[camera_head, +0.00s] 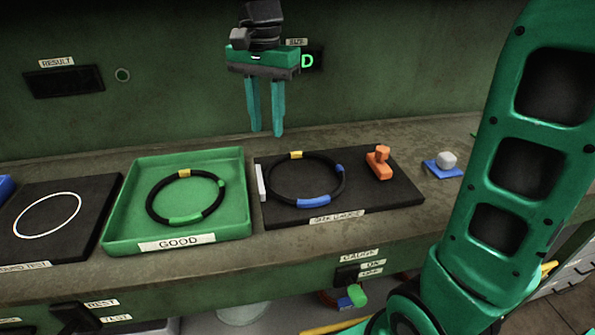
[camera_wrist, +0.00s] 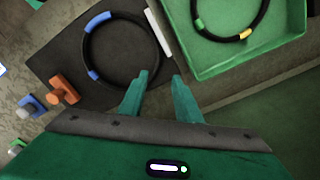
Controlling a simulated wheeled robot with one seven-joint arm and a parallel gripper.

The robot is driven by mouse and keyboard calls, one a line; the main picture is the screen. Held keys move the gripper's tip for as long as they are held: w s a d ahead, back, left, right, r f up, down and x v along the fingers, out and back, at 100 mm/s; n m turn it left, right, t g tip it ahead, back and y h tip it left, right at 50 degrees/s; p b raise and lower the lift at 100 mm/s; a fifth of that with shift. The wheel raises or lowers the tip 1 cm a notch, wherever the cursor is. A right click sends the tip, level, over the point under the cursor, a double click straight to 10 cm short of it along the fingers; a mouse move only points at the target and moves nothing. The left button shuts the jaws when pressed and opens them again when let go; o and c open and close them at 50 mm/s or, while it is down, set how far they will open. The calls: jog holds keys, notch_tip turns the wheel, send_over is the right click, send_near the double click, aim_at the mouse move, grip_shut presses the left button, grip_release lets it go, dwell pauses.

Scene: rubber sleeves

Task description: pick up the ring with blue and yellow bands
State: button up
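The black ring with blue and yellow bands (camera_head: 313,202) lies flat on a dark plate. It has one yellow band at its far side and blue bands at its right and near sides. In the wrist view the ring (camera_wrist: 97,22) lies beyond the left fingertip and shows two blue bands; its yellow band is not visible there. My gripper (camera_head: 266,132) is open and empty, fingers pointing down, raised above the bench towards its back. In the wrist view its fingertips (camera_wrist: 160,77) are apart, the left one overlapping the ring's edge in the picture.
The dark plate (camera_head: 390,196) also carries an orange knobbed piece (camera_head: 379,163) and a white bar (camera_head: 261,182). Left of it, a green tray (camera_head: 125,222) labelled GOOD holds a ring with green and yellow bands (camera_head: 185,219). A small blue-and-grey object (camera_head: 446,161) stands at right.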

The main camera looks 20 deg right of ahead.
aim_at(270, 163)
notch_tip(270, 163, down, 4)
jog(key=shift+r, duration=0.25)
jog(key=shift+s+f, duration=0.15)
jog(key=shift+f, duration=2.65)
jog(key=shift+c, duration=0.5)
grip_shut()
